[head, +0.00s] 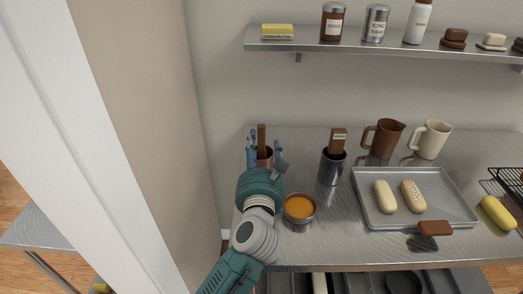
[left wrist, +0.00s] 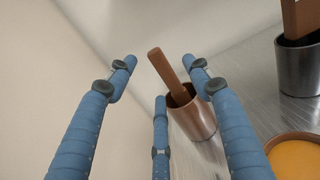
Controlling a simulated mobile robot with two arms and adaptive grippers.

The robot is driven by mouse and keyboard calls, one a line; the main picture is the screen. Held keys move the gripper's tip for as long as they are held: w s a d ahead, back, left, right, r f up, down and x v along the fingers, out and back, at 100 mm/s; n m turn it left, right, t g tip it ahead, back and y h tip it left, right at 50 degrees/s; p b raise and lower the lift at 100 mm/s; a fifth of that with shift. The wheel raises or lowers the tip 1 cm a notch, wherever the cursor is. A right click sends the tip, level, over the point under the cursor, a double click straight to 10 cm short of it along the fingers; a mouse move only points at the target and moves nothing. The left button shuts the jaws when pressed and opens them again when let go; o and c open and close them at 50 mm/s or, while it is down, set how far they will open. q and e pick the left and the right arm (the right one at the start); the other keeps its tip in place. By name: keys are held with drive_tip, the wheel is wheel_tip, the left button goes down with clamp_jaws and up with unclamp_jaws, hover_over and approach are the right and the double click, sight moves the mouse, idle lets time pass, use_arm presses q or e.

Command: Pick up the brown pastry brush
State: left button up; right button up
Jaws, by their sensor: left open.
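A flat brown handle (head: 261,135) stands upright in a copper-coloured cup (head: 267,161) at the left end of the metal table. It looks like the brown pastry brush; its lower end is hidden inside the cup. In the left wrist view the handle (left wrist: 166,72) leans to the upper left out of the cup (left wrist: 194,118). My left gripper (head: 264,157) is open, its blue fingers spread around the handle. In the left wrist view the gripper (left wrist: 160,76) has the handle's upper part between its fingertips, nearer the right finger, with no clear grip. My right gripper is not in view.
A bowl of orange liquid (head: 299,207) stands close to my left wrist. A dark metal cup (head: 330,169) holds another brown piece (head: 338,140). A tray (head: 373,212) with loaves lies to the right. A wall is close on the left; a shelf (head: 350,40) hangs above.

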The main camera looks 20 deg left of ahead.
sight(259, 134)
use_arm(q)
drive_tip(key=shift+x, duration=1)
drive_tip(key=shift+w+a, duration=0.15)
drive_tip(key=shift+w, duration=0.2)
drive_tip(key=p+x, duration=0.1)
drive_tip(key=x, duration=0.1)
drive_tip(key=p+x, duration=0.1)
drive_tip(key=x, duration=0.1)
drive_tip(key=shift+a, duration=0.35)
drive_tip(key=shift+w+f, duration=0.15)
drive_tip(key=shift+w, duration=0.25)
drive_tip(key=shift+s, duration=0.1)
drive_tip(key=shift+c, duration=0.7)
drive_tip(key=c, duration=1.1)
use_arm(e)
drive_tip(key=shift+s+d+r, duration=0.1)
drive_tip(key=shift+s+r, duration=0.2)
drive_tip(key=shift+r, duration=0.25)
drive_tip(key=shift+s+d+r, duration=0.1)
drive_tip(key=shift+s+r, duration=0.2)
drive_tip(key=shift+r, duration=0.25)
